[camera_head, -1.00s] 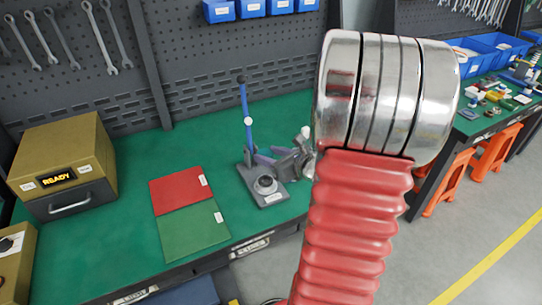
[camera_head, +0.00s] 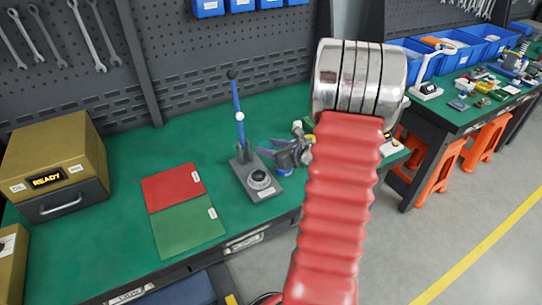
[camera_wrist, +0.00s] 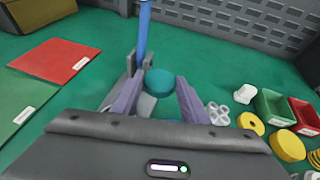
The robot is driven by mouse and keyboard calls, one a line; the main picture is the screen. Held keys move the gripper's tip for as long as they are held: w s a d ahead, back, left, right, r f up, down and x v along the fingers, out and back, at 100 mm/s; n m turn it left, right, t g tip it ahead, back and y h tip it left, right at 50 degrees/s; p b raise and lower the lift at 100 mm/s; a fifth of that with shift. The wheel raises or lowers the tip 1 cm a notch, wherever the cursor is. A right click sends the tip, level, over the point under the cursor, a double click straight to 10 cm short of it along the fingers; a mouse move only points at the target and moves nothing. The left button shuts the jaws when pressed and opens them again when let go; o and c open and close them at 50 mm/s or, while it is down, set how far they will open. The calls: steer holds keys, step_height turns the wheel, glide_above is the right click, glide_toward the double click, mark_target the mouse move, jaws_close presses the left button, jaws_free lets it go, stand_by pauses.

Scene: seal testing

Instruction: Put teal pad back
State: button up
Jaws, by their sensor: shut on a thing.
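The teal pad (camera_wrist: 160,82) is a round disc between the two fingertips of my gripper (camera_wrist: 158,88) in the wrist view. The fingers are shut on it and hold it off the table. In the head view my gripper (camera_head: 270,153) is just right of the grey press stand (camera_head: 256,184) with its upright blue lever (camera_head: 237,105). The pad cannot be made out there. In the wrist view the lever (camera_wrist: 143,35) rises just beyond the pad. A green bin (camera_wrist: 275,106) and a red bin (camera_wrist: 303,115) stand at the right.
Yellow round parts (camera_wrist: 288,146), clear rings (camera_wrist: 218,114) and a white piece (camera_wrist: 244,93) lie right of my gripper. A red mat (camera_head: 172,186) and a green mat (camera_head: 187,228) lie left of the stand. A tan READY box (camera_head: 55,165) stands farther left.

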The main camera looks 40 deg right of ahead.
steer(key=w+d, duration=0.4)
steer(key=d, duration=0.2)
steer(key=shift+d+r, duration=0.25)
steer(key=shift+d, duration=0.05)
steer(key=shift+f, duration=3.1)
steer(key=shift+s+f, duration=0.1)
steer(key=shift+f, duration=1.8)
steer(key=shift+f, duration=0.35)
